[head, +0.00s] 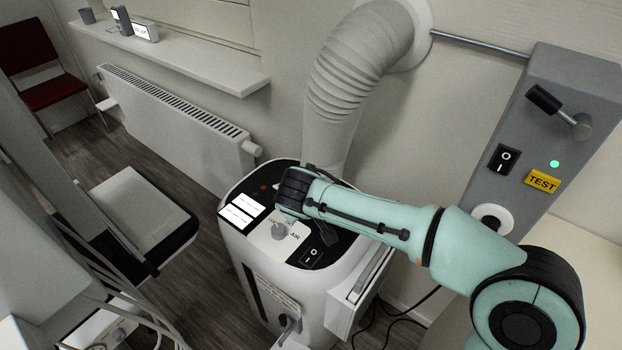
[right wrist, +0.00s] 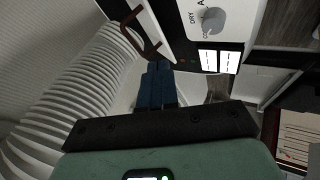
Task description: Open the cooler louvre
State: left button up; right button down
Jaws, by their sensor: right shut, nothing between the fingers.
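The cooler (head: 258,268) is a white floor unit with a black top. The top carries a grey dial (head: 279,231), two lit white labels (head: 242,209) and a rocker switch (head: 312,256). A pale flap or box (head: 355,292) stands out from its right side; I cannot tell if this is the louvre. My right arm reaches over the top, and its wrist hides part of it. My right gripper's dark blue fingers (right wrist: 158,85) are shut and empty in the right wrist view, near a brown curved handle (right wrist: 140,28). My left gripper is not in view.
A ribbed white hose (head: 345,75) rises from behind the cooler to the wall. A grey wall box (head: 545,120) with a lever and switch is at the right. A radiator (head: 175,120) and a shelf (head: 185,55) line the left wall. Cables lie on the floor.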

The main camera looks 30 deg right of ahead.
jog(key=b+x, duration=0.1)
jog(key=x, duration=0.9)
jog(key=shift+s+f, duration=0.1)
pick_arm(q)
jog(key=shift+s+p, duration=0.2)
jog(key=shift+p, duration=0.35)
pick_arm(e)
jog(key=shift+w+d+r, duration=0.15)
jog(key=shift+w+d, duration=0.1)
jog(key=shift+d, duration=0.35)
jog(key=shift+w+d+r, duration=0.1)
jog(key=shift+w+d, duration=0.15)
jog(key=shift+d, duration=0.35)
jog(key=shift+w+d+r, duration=0.15)
jog(key=shift+w+d, duration=0.05)
jog(key=shift+d, duration=0.4)
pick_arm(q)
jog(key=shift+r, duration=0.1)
